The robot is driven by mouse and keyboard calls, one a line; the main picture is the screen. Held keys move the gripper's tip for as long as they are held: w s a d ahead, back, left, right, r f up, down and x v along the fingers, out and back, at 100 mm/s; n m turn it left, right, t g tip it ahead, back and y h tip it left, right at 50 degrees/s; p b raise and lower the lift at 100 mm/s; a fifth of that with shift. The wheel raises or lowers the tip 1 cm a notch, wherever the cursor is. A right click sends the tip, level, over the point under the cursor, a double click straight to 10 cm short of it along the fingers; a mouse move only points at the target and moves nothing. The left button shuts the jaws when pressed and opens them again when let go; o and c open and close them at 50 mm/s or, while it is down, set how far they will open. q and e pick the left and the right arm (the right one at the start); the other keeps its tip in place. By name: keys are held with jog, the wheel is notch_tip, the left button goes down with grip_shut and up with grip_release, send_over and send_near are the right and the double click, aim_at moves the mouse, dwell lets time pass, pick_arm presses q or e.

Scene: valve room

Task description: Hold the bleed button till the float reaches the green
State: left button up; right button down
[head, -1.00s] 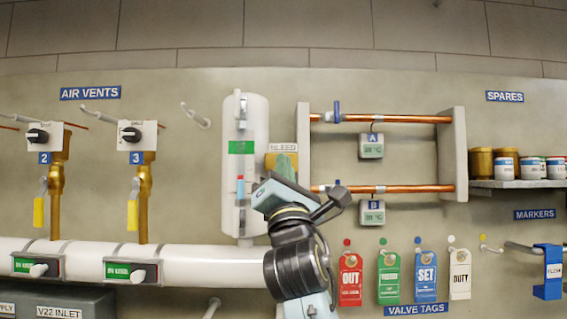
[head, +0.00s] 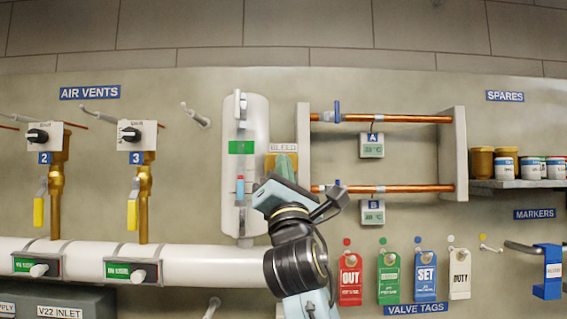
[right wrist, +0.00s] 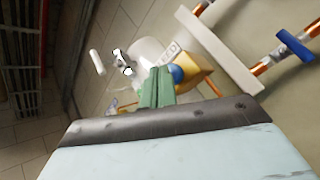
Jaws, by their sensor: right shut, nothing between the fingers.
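The bleed station has a yellow plate (head: 271,161) under a BLEED label (head: 284,148). My right gripper (head: 286,164) is shut and empty in front of this plate and hides the button in the head view. In the right wrist view, the blue domed bleed button (right wrist: 176,74) shows right beside the green fingers of my right gripper (right wrist: 157,86). I cannot tell whether they touch or press it. The white cylinder (head: 259,120) left of the plate carries a sight tube. Its red float (head: 240,178) stands clearly below the green band (head: 241,147). My left gripper is not in view.
A grey bracket (head: 303,130) with copper pipes (head: 390,118) stands close to the right of the plate. A white pipe (head: 200,265) runs low on the left. Valve tags (head: 388,278) hang at the lower right. The wall above the cylinder is clear.

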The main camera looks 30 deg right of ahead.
jog(key=shift+w+d, duration=0.2)
jog(key=shift+w, duration=0.1)
dwell(2.3)
jog(key=shift+s, duration=0.1)
dwell(0.8)
jog(key=shift+s+a+p, duration=0.35)
jog(key=shift+s+a, duration=0.15)
jog(key=shift+s, duration=0.2)
jog(key=s+a, duration=0.1)
jog(key=s+p, duration=0.1)
jog(key=s+a, duration=0.1)
jog(key=s, duration=0.1)
jog(key=shift+s+a+p, duration=0.1)
jog(key=shift+a+p, duration=0.2)
jog(key=shift+p, duration=0.05)
jog(key=shift+f, duration=0.1)
dwell(3.0)
